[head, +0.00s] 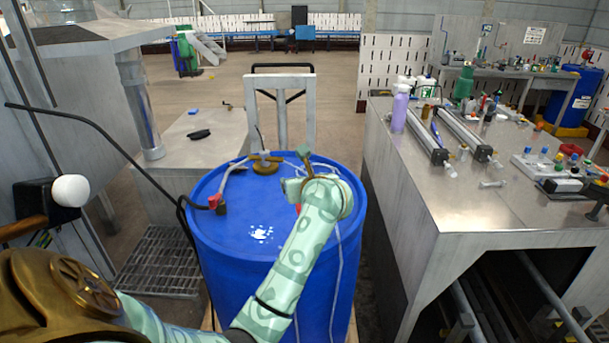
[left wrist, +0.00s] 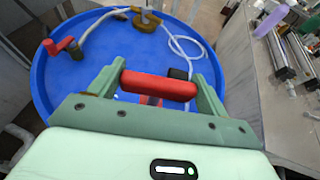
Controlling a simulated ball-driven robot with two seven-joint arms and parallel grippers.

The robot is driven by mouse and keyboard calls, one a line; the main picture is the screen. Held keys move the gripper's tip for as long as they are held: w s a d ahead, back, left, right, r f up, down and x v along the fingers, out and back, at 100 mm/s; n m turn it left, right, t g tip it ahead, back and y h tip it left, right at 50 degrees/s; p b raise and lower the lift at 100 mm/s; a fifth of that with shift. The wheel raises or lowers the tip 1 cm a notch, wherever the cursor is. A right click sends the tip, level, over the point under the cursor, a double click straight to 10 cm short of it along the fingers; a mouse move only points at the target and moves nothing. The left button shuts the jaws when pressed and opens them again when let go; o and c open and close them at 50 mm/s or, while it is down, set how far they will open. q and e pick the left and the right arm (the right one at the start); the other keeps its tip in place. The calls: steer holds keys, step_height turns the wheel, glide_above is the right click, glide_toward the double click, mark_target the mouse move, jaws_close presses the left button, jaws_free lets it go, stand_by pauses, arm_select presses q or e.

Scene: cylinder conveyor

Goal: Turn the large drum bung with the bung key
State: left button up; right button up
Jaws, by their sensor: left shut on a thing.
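The blue drum (head: 245,235) stands upright in the middle of the head view, and its top also shows in the left wrist view (left wrist: 85,65). My left gripper (left wrist: 155,88) is over the right part of the drum top. Its fingers are shut on a red bar handle (left wrist: 160,86), which looks like the bung key. A red stem shows just below the handle. In the head view my wrist hides most of the key; only a bit of red shows. The bung under it is hidden, so I cannot tell how the key sits. My right gripper is not in view.
A brass fitting (head: 265,163) with a pale hose sits at the drum's far side. A red-handled part (head: 217,203) sits at the left rim, beside a dark cable. A steel bench (head: 450,195) with bottles and cylinders stands right; a grey table (head: 210,150) stands behind left.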

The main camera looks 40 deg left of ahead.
arm_select(q)
steer(key=shift+s+a, duration=0.15)
steer(key=shift+a, duration=0.05)
steer(key=shift+s+a, duration=0.15)
steer(key=shift+d+f, duration=0.2)
steer(key=shift+f+b, duration=0.25)
steer(key=shift+b, duration=0.15)
steer(key=shift+a+f+b, duration=0.1)
steer(key=shift+f+b, duration=1.7)
steer(key=shift+f, duration=0.4)
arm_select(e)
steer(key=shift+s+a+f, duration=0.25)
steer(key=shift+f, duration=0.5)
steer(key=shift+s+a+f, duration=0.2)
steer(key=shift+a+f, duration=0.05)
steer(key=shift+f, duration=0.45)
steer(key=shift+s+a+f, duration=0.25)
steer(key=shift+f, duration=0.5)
arm_select(q)
steer(key=shift+f+b, duration=0.9)
steer(key=shift+f, duration=0.3)
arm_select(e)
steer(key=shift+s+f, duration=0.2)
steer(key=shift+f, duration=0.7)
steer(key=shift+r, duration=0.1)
